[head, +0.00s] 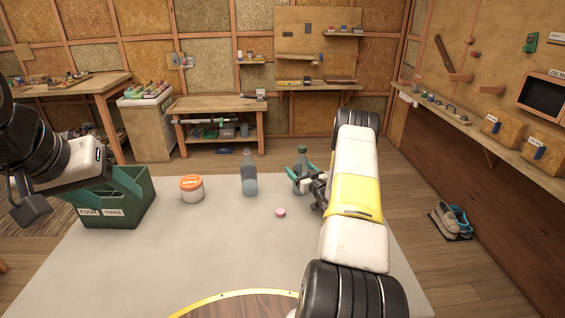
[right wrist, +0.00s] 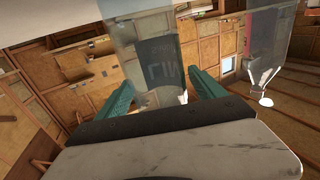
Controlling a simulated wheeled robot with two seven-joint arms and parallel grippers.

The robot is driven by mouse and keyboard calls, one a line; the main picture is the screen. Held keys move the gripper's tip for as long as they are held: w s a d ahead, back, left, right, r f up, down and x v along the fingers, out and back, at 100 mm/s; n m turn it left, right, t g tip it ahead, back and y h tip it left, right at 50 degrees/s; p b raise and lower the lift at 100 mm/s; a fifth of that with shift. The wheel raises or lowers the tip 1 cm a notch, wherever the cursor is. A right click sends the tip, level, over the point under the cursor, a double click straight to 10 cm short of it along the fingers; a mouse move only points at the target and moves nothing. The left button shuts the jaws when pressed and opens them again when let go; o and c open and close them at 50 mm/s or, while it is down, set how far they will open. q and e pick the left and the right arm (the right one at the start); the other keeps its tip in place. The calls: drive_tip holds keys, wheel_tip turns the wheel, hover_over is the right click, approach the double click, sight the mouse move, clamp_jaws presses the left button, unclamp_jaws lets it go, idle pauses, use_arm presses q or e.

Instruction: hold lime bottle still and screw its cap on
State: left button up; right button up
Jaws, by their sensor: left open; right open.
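The lime bottle (head: 301,160) is clear with a dark label and stands upright on the grey table. Its dark label also shows between my right fingers in the right wrist view (right wrist: 160,58), the lettering upside down. My right gripper (head: 299,181) is open, its teal fingers on either side of the bottle; I cannot tell whether they touch it. A small pink cap (head: 280,212) lies on the table in front of the bottles. The lime bottle's top looks green in the head view, too small to make out. My left gripper (head: 128,184) is open and empty, over the green crate.
Another clear bottle (head: 249,175) stands left of the lime bottle, and shows at right in the right wrist view (right wrist: 268,42). A white jar with orange lid (head: 191,190) stands further left. The green crate (head: 118,215) is at the table's left. The table's front middle is clear.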

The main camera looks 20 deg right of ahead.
sight(305, 159)
drive_tip(key=s+d, duration=0.1)
drive_tip(key=s, duration=0.9)
drive_tip(key=shift+s+d, duration=0.25)
